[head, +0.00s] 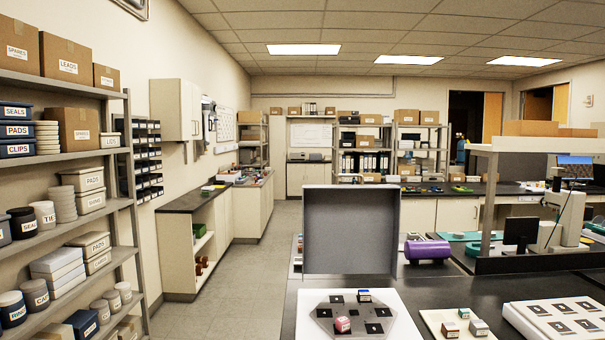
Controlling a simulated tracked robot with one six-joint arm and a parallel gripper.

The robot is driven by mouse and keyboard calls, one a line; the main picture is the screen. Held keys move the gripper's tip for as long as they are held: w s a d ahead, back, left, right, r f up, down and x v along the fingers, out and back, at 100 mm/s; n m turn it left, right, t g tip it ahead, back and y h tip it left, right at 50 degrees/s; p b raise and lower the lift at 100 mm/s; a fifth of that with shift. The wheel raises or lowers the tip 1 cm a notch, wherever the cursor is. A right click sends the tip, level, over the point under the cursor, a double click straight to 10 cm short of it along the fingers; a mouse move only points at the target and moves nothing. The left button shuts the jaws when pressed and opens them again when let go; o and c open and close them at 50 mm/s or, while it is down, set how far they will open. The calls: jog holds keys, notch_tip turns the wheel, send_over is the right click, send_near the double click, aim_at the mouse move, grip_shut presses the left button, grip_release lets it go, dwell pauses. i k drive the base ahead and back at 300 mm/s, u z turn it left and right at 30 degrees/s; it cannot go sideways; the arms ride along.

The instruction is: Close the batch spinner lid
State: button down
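The batch spinner (400,335) is a white box at the bottom centre, on the dark bench. Its grey square lid (350,230) stands open and upright at the back edge. Inside is a grey flat plate (326,315) with several black square pads. My gripper is not in view.
A cream tray (430,317) with small brown and grey blocks lies right of the spinner. A white board with dark squares (518,310) is farther right. A purple cylinder (427,251) lies behind, near the lid's right edge. The aisle floor (250,290) to the left is clear.

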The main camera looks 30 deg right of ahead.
aim_at(347, 229)
jog(key=u, duration=0.3)
jog(key=i, duration=1.95)
jog(key=z, duration=0.5)
jog(key=i, duration=0.8)
jog(key=z, duration=0.45)
jog(key=i, duration=0.65)
jog(key=z, duration=0.35)
